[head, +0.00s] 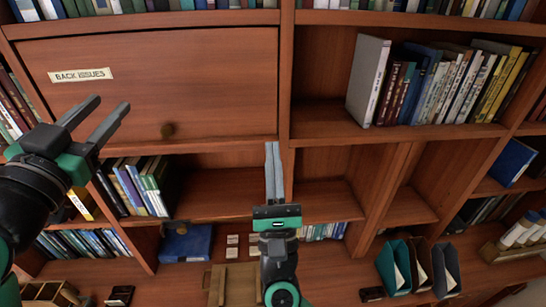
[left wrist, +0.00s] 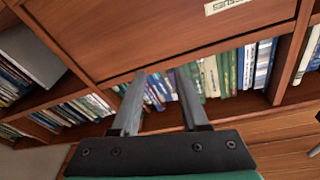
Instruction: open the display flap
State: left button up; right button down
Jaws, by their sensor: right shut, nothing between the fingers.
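The display flap (head: 200,80) is a reddish-brown wooden panel at the upper left of the head view, lying closed in its frame. In the left wrist view, the flap (left wrist: 150,35) is above the open fingers (left wrist: 161,74). My right gripper (head: 272,145) is shut and empty, by the flap's lower right corner in the picture.
Books (head: 145,185) stand on the shelf below the flap. Teal and dark holders (head: 395,268) and a wooden box (head: 236,285) stand on the lower surface.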

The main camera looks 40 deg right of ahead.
pick_arm(q)
jog(key=o, duration=0.3)
